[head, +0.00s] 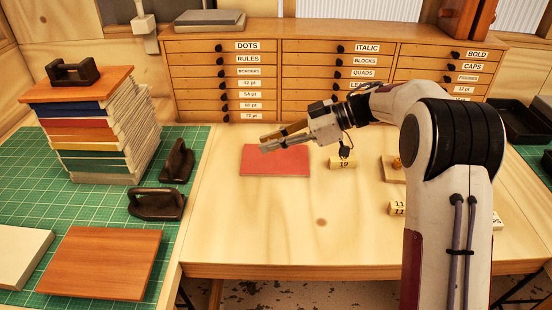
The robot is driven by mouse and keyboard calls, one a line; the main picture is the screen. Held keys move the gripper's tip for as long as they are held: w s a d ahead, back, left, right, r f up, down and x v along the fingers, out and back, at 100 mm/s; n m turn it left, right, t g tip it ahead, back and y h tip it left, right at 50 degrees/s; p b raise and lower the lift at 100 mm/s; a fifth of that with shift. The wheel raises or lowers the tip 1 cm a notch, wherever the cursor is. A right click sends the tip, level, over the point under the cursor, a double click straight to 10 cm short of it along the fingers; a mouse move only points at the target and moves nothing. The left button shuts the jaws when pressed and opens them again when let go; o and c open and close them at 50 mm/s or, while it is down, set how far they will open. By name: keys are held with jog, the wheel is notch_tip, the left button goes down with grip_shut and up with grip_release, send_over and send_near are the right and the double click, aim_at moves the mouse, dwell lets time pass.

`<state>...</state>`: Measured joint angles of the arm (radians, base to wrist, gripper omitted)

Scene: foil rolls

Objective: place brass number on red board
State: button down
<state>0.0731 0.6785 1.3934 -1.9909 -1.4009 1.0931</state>
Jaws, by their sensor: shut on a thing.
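The red board (275,163) lies flat on the wooden table, left of its middle. My gripper (275,140) is above the far part of the board, its fingers pointing left. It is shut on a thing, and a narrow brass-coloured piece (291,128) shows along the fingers. The piece is too small and too covered to read its shape or a number. I cannot tell whether it touches the board, but the fingers look raised above it.
A yellow block marked 19 (343,163) sits right of the board. More yellow blocks (397,208) lie farther right, partly behind my arm. Labelled drawers (225,85) stand at the back. Dark irons (157,204) and a book stack (95,135) are left. The front middle table is clear.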

jog(key=w+a+m+t, duration=0.4)
jog(key=w, duration=0.2)
jog(key=w+d+f+m+t+h, duration=0.2)
jog(key=w+d+m+t+h, duration=0.1)
jog(key=w+d+m+t, duration=0.1)
jog(key=shift+w+d+m+t+h, duration=0.35)
jog(key=shift+w+m+t+h, duration=0.05)
jog(key=shift+w, duration=0.45)
send_over(275, 159)
jog(key=shift+w+f, duration=0.1)
jog(key=shift+f, duration=3.05)
jog(key=shift+f, duration=1.9)
